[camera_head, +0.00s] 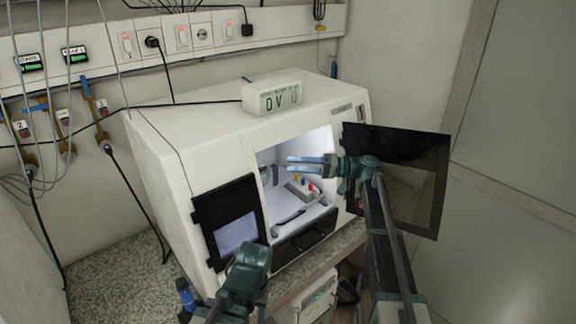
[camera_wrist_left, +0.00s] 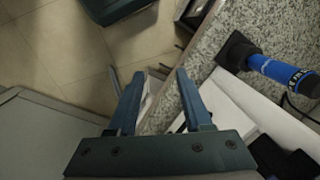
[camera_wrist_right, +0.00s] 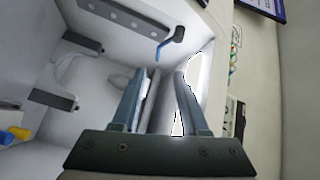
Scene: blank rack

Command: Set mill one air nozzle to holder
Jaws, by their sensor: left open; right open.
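Mill one appears to be the white machine (camera_head: 230,125), with its lit chamber open. A dark elongated piece (camera_head: 288,217) lies low at the chamber front; I cannot tell whether it is the air nozzle. A blue hooked piece with a dark end (camera_wrist_right: 168,45) shows by the chamber wall in the right wrist view; I cannot tell whether it is the nozzle or its holder. My right gripper (camera_head: 289,163) is open and empty at the chamber opening, its fingers pointing left. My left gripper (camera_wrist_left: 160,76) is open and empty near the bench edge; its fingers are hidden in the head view.
Cables hang on the left wall.

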